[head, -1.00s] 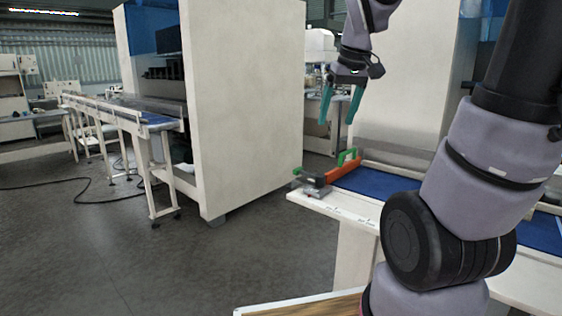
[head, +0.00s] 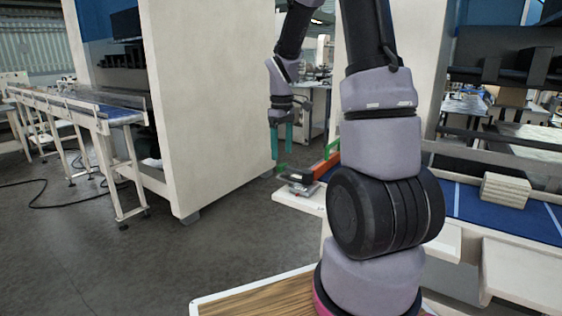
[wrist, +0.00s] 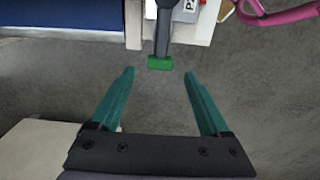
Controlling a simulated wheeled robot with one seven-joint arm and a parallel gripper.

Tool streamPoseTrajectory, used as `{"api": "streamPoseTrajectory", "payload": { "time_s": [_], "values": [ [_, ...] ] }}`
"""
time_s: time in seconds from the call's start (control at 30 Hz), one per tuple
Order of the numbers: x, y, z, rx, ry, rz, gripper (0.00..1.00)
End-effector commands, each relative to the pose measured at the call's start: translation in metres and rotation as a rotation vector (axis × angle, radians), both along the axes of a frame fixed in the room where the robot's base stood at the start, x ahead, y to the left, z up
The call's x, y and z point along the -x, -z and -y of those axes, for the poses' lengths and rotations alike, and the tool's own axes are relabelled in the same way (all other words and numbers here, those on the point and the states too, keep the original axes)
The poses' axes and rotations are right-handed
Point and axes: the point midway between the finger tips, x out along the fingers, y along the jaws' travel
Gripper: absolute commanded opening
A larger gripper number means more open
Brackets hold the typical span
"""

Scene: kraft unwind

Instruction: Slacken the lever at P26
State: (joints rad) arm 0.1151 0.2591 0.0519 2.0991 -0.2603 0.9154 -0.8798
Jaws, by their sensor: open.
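My gripper (head: 281,155) hangs with its teal fingers pointing down, open and empty, just above the end of the conveyor in the head view. Both fingers also show spread apart in the wrist view (wrist: 158,75). A dark grey lever with a green tip (wrist: 160,63) lies ahead of the fingertips, roughly midway between them. In the head view the fixture (head: 299,179) at the conveyor corner shows a green tip and an orange bar (head: 327,165), partly hidden by my arm.
The blue conveyor belt (head: 470,203) runs right, with a stack of pale boards (head: 505,189) on it. A large cream machine housing (head: 190,110) stands at left behind open floor. A pink curved part (wrist: 275,14) shows at upper right in the wrist view.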

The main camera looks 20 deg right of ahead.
Motion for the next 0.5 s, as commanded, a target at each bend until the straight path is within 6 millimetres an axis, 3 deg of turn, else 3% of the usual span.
{"api": "streamPoseTrajectory", "payload": {
  "time_s": [0.2, 0.5],
  "values": [
    [0.0, 0.033, 0.0, 0.0, 0.001, -0.002, 0.8],
    [0.0, 0.044, 0.0, 0.001, 0.001, 0.003, 0.8]
  ]
}}
